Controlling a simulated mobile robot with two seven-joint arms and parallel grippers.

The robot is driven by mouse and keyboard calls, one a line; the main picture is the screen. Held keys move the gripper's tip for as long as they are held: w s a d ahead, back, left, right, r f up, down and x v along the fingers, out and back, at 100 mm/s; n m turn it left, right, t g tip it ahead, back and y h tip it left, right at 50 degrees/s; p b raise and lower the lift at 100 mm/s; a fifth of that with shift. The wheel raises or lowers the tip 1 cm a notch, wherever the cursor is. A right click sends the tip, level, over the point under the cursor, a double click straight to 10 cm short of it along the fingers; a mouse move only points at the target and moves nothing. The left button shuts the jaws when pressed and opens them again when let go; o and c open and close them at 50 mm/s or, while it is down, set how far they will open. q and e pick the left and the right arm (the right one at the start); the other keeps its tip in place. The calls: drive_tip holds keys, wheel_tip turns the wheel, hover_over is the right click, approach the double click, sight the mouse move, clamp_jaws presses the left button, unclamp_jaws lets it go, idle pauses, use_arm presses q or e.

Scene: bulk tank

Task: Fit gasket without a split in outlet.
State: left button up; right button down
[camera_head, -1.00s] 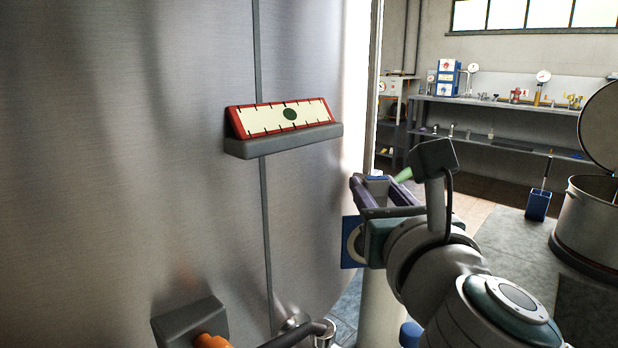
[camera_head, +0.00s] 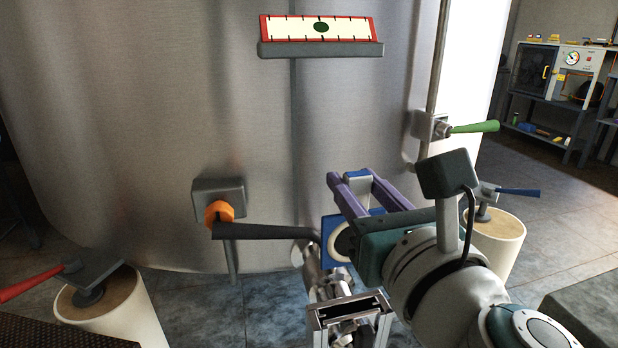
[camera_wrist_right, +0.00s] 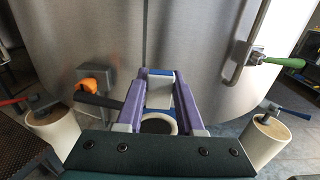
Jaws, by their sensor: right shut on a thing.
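My right gripper (camera_head: 358,180), with purple fingers, is shut in front of the steel tank. It holds a blue square piece with a pale ring (camera_head: 341,240), which looks like the gasket. The pale ring (camera_wrist_right: 158,123) also shows between and below the fingers in the right wrist view. The tank's steel outlet fitting (camera_head: 313,268) is low at the tank foot, just below the ring in the head view, partly hidden. A bracket-like metal frame (camera_head: 320,314) is at its near end. I cannot tell whether the ring has a split. My left gripper is not in view.
A long black handle (camera_head: 265,231) reaches across beside the outlet, near an orange knob (camera_head: 218,212). A ledge (camera_head: 320,50) holds a red-framed scale. A green-handled valve (camera_head: 475,127) is at right.

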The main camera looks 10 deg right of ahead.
drive_tip(key=shift+s+d+f+b, duration=0.1)
drive_tip(key=shift+f+b, duration=2.75)
drive_tip(key=shift+f, duration=0.1)
drive_tip(key=shift+f+b, duration=0.95)
drive_tip(key=shift+f, duration=0.1)
drive_tip(key=shift+f+b, duration=1.1)
drive_tip(key=shift+f, duration=0.05)
drive_tip(key=shift+f+b, duration=1.05)
drive_tip(key=shift+f+b, duration=1.7)
drive_tip(key=shift+f, duration=0.05)
drive_tip(key=shift+c, duration=2.3)
unclamp_jaws()
